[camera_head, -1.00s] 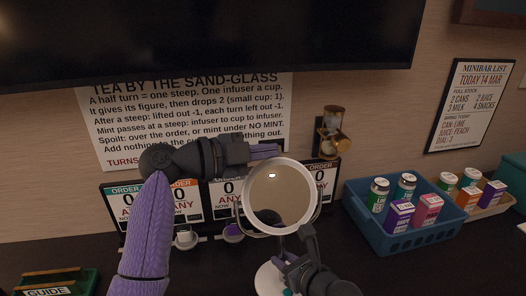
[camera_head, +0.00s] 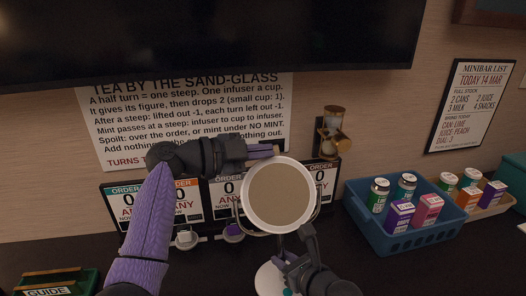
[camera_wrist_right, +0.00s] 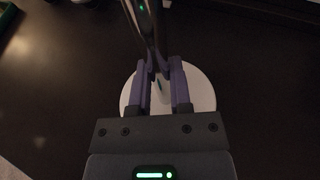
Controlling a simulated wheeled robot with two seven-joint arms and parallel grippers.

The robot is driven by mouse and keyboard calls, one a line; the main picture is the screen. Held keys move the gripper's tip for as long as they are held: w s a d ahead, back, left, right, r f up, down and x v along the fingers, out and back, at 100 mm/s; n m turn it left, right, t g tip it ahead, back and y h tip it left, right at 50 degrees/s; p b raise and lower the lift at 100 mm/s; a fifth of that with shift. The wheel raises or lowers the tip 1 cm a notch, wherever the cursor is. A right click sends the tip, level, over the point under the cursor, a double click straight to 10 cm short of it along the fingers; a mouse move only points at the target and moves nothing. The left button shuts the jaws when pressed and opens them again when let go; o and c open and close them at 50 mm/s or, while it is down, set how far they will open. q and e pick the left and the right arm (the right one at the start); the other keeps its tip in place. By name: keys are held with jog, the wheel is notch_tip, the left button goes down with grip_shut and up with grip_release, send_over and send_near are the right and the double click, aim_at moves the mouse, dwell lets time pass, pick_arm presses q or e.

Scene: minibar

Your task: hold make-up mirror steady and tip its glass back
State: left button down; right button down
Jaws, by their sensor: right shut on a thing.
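The make-up mirror's round glass (camera_head: 278,194) has a white rim and sits in a thin metal yoke. Its face shows plain beige. The mirror's white round base (camera_head: 268,280) rests on the dark counter and also shows in the right wrist view (camera_wrist_right: 203,97). My right gripper (camera_head: 288,268) is low at the mirror's stem, just above the base; in the wrist view its purple fingers (camera_wrist_right: 163,95) are shut on the stem. My left gripper (camera_head: 268,152) is at the upper left rim of the glass, its purple fingertips at or behind the rim. Their gap is not clear.
A blue basket (camera_head: 395,232) with cans and boxes stands to the right. Order cards (camera_head: 185,203) and small cups (camera_head: 233,232) are behind the mirror. A sand-glass (camera_head: 332,132) hangs on the wall. A green guide book (camera_head: 58,285) lies front left.

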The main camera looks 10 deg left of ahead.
aim_at(264, 186)
pick_arm(q)
jog(key=shift+f, duration=0.25)
pick_arm(e)
jog(key=shift+s+f, duration=0.15)
jog(key=shift+f, duration=0.15)
pick_arm(q)
jog(key=s+r, duration=0.1)
jog(key=s+d+r, duration=0.1)
jog(key=s+r, duration=0.1)
jog(key=shift+s, duration=0.1)
pick_arm(e)
jog(key=shift+d, duration=0.1)
jog(key=c, duration=0.6)
grip_release()
pick_arm(q)
jog(key=v, duration=1)
pick_arm(e)
jog(key=shift+o, duration=0.6)
jog(key=shift+r, duration=0.2)
